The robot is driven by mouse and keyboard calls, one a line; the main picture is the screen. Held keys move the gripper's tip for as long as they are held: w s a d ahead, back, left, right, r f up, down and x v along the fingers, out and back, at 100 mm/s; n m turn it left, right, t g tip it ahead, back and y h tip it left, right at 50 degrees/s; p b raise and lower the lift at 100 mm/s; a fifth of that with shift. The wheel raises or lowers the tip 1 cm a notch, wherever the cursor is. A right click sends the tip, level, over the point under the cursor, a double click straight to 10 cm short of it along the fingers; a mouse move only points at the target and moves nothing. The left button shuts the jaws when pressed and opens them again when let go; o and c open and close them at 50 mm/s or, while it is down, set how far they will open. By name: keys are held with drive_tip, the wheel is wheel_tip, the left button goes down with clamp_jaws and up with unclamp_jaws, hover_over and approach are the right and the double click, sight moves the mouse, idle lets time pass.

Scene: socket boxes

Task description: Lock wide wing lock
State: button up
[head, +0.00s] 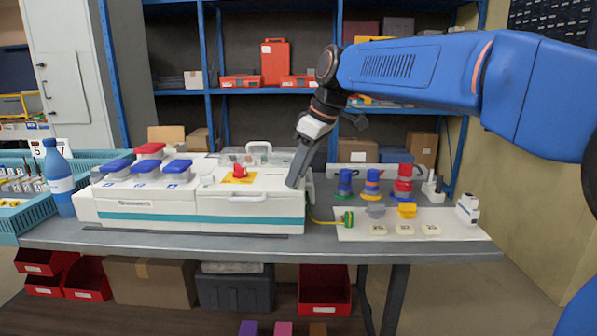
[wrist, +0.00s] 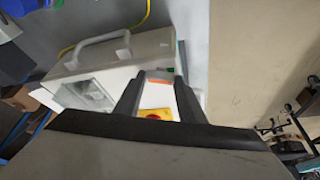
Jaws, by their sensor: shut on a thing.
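The white socket box (head: 275,212) with a teal stripe stands on the table. My gripper (head: 293,183) reaches down from above to its right end. In the wrist view the two dark fingers (wrist: 165,80) stand a little apart, with a small piece with an orange edge (wrist: 160,83) between their tips. I take this piece for the wing lock; its shape and wings are mostly hidden. The gripper is shut on it. A red knob on a yellow plate (head: 239,175) sits on the box top, left of the gripper; it also shows in the wrist view (wrist: 155,114).
Blue-capped sockets (head: 146,169) stand on the box's left part. A white board (head: 380,226) with coloured plugs lies to the right, joined by a yellow cable. A blue bottle (head: 59,182) and teal crate are at far left. The space above the box is otherwise open.

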drive_tip(key=m, duration=0.2)
drive_tip(key=m+t+h, duration=0.1)
drive_tip(key=m, duration=0.1)
drive_tip(key=m+t+h, duration=0.1)
drive_tip(key=m, duration=0.2)
drive_tip(key=shift+s+a, duration=0.2)
drive_tip(key=shift+a, duration=0.05)
drive_tip(key=m+h, duration=0.1)
drive_tip(key=m, duration=0.2)
drive_tip(key=m+h, duration=0.1)
drive_tip(key=m, duration=0.2)
drive_tip(key=shift+a+t, duration=0.15)
drive_tip(key=shift+t, duration=0.25)
drive_tip(key=shift+m, duration=0.4)
drive_tip(key=o, duration=1)
drive_tip(key=shift+o, duration=0.2)
drive_tip(key=v, duration=1.7)
drive_tip(key=shift+a+r, duration=0.25)
drive_tip(key=shift+a, duration=0.05)
drive_tip(key=shift+d, duration=0.1)
